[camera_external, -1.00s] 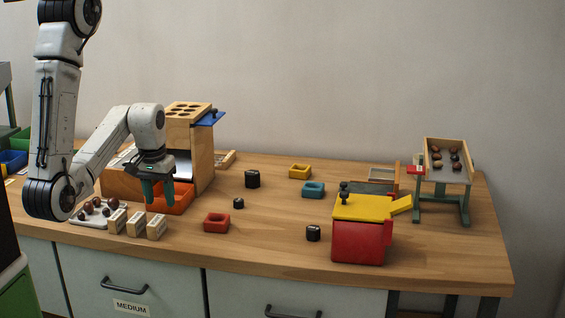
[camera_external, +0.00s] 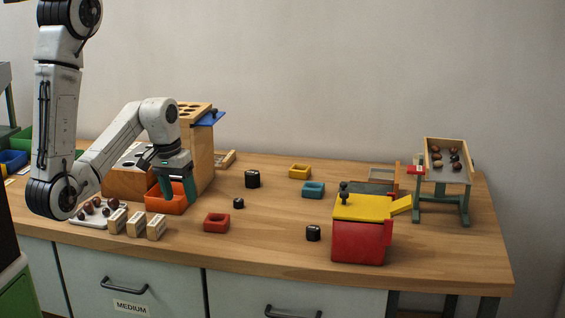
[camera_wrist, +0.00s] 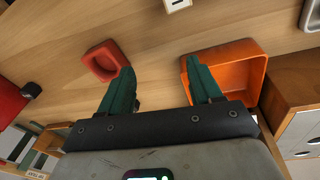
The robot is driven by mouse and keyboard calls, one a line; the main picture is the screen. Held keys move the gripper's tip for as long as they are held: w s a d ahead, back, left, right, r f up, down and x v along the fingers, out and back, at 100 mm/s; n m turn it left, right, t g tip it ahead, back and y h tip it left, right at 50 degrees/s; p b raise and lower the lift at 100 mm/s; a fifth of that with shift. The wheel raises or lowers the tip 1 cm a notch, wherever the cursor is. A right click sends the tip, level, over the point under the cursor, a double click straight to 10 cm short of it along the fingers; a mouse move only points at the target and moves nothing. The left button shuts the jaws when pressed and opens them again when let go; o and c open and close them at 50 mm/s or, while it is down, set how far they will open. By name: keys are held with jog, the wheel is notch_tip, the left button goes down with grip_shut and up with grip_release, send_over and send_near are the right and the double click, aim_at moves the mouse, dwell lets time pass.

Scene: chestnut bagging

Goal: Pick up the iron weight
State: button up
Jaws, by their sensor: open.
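Three black cylinders that look like iron weights stand on the bench: a large one (camera_external: 252,179), a small one (camera_external: 238,203) and a medium one (camera_external: 313,233) in front near the red box. I cannot tell which one the task names. My gripper (camera_external: 178,192) points down with green fingers over the orange bin, left of the weights. In the wrist view my gripper (camera_wrist: 160,68) is open with nothing between its fingers. A dark round piece shows at the left edge of the wrist view (camera_wrist: 32,90), beside a red surface; it may be a weight.
The orange bin (camera_external: 166,210) and red tray (camera_external: 217,222) are nearest. Wooden blocks (camera_external: 136,224) stand in front. A wooden tower (camera_external: 200,150) rises behind. A red box with yellow lid (camera_external: 357,241) stands right. Yellow (camera_external: 300,171) and teal (camera_external: 313,189) trays lie beyond. The middle bench is mostly clear.

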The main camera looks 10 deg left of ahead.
jog(key=w+d+m+b, duration=0.1)
jog(key=d+m, duration=0.1)
jog(key=d, duration=0.2)
jog(key=w+d+m+h+b, duration=0.1)
jog(key=d+m, duration=0.2)
jog(key=d, duration=0.1)
jog(key=w+d+m+b, duration=0.1)
jog(key=d+m, duration=0.2)
jog(key=d, duration=0.2)
jog(key=shift+w+d+h, duration=0.1)
jog(key=shift+w+h, duration=0.2)
jog(key=shift+w, duration=0.1)
jog(key=d+r+m+b, duration=0.2)
jog(key=d+m, duration=0.3)
jog(key=d, duration=0.3)
jog(key=m+g+h, duration=0.1)
jog(key=m+g, duration=0.1)
jog(key=m, duration=0.2)
send_near(312, 227)
jog(key=x, duration=0.2)
jog(key=b+x, duration=0.1)
jog(key=x, duration=0.1)
jog(key=shift+s+a+f, duration=0.1)
jog(key=shift+a, duration=0.25)
jog(key=shift+d+x, duration=0.2)
jog(key=shift+x, duration=1.15)
jog(key=shift+d+x, duration=0.15)
jog(key=shift+x, duration=1.15)
grip_shut()
